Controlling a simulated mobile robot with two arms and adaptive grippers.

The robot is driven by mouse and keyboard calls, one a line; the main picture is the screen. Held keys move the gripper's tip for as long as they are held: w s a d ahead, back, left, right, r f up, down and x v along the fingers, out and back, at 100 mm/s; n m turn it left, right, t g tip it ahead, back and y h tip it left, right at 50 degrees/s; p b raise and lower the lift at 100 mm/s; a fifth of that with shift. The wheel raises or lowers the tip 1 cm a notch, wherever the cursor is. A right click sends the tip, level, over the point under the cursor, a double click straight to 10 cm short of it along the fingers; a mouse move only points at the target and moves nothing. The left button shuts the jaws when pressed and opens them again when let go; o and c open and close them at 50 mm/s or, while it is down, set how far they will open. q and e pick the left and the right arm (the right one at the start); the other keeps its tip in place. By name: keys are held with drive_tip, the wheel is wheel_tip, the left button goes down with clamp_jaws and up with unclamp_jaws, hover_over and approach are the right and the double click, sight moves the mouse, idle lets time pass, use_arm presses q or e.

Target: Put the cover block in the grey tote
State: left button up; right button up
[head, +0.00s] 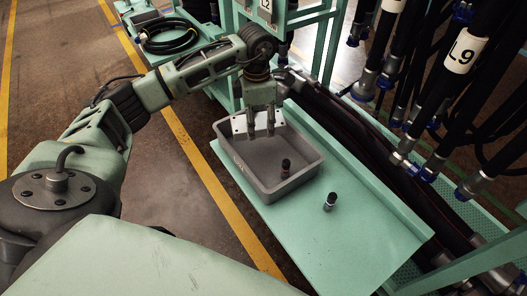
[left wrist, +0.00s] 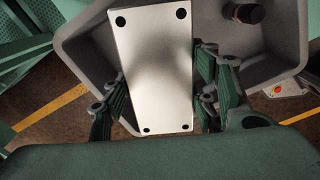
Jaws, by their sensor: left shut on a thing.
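The cover block, a pale flat plate with dark corner holes, shows large in the left wrist view (left wrist: 152,65) and partly behind the fingers in the head view (head: 239,124). My left gripper (head: 261,134) is shut on it, with a finger on each side (left wrist: 163,97). The gripper holds the block over the far end of the grey tote (head: 237,172), an open bin that also shows in the left wrist view (left wrist: 80,48). Whether the block touches the tote is not clear. My right gripper is not in view.
A small dark fitting (head: 286,169) stands inside the tote. Another fitting (head: 329,202) stands on the green bench (head: 355,235) beside it. Several hanging black hoses (head: 452,85) crowd the right side. A coiled hose (head: 168,37) lies at the back left.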

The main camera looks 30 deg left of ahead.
use_arm(q)
hover_over(259, 149)
wheel_tip(259, 149, down, 5)
drive_tip(key=shift+r+b, duration=0.1)
drive_tip(key=shift+b, duration=0.2)
wheel_tip(259, 149, down, 4)
drive_tip(key=shift+r, duration=0.25)
drive_tip(key=shift+f+b, duration=0.3)
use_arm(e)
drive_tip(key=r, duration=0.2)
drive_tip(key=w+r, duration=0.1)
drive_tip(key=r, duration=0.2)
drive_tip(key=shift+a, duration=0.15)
use_arm(q)
drive_tip(key=shift+f, duration=0.1)
drive_tip(key=o, duration=1.3)
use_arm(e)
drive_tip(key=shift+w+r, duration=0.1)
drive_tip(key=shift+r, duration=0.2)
use_arm(q)
drive_tip(key=shift+o, duration=0.2)
